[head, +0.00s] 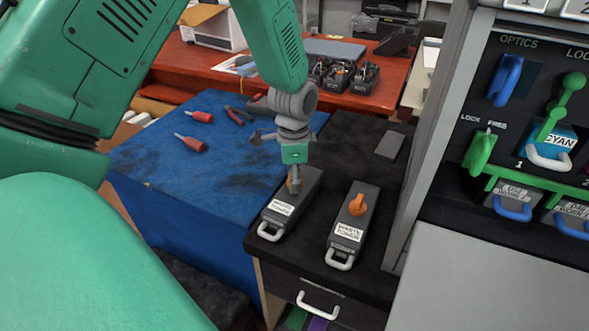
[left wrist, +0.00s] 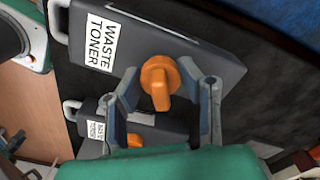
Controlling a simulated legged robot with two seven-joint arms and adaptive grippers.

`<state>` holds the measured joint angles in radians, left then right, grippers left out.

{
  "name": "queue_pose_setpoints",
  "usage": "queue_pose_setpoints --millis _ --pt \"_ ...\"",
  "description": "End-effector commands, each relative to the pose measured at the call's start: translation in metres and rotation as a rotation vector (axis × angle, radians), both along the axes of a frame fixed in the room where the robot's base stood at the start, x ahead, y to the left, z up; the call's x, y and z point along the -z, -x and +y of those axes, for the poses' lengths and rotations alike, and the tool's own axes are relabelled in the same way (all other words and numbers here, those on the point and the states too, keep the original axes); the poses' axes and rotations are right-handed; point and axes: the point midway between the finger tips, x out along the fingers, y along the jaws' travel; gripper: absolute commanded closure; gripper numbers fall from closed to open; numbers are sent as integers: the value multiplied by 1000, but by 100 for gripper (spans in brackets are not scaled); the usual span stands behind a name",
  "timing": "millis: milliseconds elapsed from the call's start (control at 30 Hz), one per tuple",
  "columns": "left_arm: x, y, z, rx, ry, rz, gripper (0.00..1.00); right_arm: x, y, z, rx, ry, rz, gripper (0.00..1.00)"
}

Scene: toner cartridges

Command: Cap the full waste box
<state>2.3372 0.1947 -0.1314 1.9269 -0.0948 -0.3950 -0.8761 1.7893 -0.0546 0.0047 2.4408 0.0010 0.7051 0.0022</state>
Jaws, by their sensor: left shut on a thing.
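Two dark grey waste toner boxes lie side by side on the black bench top. The left box (head: 299,192) is under my left gripper (head: 294,182), which points straight down. In the left wrist view, this box (left wrist: 215,72) carries a white label, and my left gripper (left wrist: 159,72) is shut on its orange cap (left wrist: 158,84), with one finger on each side. The cap is at the box's top face; whether it is seated there I cannot tell. The right box (head: 346,248) has an orange cap (head: 357,204) standing on it. My right gripper is not in view.
A blue mat (head: 150,160) at left holds red-handled screwdrivers (head: 190,143) and pliers (head: 235,116). A grey printer cabinet with green levers (head: 480,150) and a cyan cartridge (head: 555,146) stands close on the right. A red table (head: 200,70) is behind.

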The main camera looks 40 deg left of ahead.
Motion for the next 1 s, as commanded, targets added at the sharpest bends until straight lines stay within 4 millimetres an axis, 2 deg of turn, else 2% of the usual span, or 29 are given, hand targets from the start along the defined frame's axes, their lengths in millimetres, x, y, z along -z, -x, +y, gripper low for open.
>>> queue_pose_setpoints --millis 933,1000 --pt "0 0 0 0 0 0 82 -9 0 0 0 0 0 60" --pt "0 0 0 0 0 0 50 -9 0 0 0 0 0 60"
